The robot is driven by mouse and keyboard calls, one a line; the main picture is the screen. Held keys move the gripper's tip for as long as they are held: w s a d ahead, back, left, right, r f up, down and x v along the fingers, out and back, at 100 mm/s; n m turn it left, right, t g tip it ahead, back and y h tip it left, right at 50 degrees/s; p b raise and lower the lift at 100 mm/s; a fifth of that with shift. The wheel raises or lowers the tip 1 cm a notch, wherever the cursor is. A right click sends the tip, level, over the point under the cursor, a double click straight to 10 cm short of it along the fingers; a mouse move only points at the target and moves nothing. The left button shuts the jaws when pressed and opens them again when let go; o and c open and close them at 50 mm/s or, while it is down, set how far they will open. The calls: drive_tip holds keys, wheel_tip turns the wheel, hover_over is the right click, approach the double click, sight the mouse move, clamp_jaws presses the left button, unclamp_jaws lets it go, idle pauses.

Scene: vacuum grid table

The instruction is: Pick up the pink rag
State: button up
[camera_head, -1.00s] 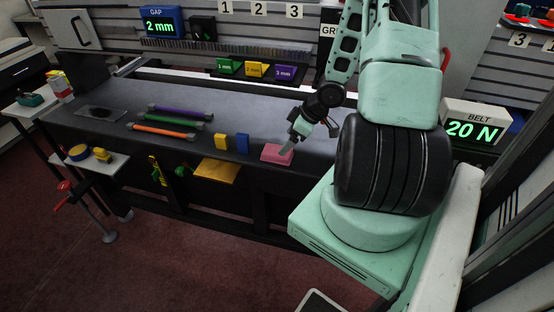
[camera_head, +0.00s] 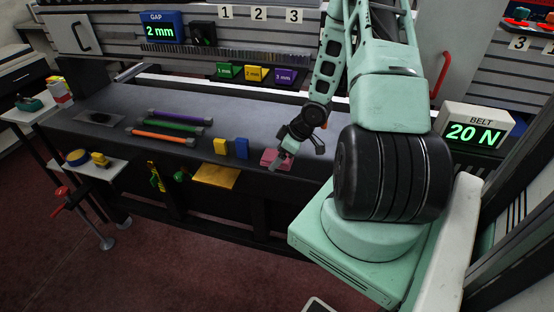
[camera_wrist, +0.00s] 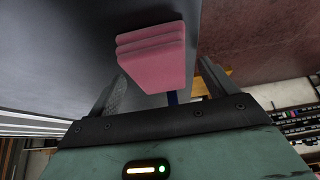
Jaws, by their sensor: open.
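The pink rag (camera_head: 270,156) is a folded, layered block lying on the dark table near its front edge. In the wrist view the rag (camera_wrist: 152,55) shows between and beyond the two fingers of my gripper (camera_wrist: 160,85). The fingers are spread wide, with visible gaps beside the rag, and hold nothing. I cannot tell exactly how far the fingertips are above the table.
A blue block (camera_head: 242,148) and a yellow block (camera_head: 220,145) stand just left of the rag. Purple, green and orange rods (camera_head: 163,136) lie further left on the dark table (camera_head: 115,145). A yellow shelf (camera_head: 215,178) juts from the front edge. Clear tabletop lies behind the rag.

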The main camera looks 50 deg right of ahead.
drive_tip(key=shift+f, duration=0.25)
idle(0.4)
drive_tip(key=c, duration=1.1)
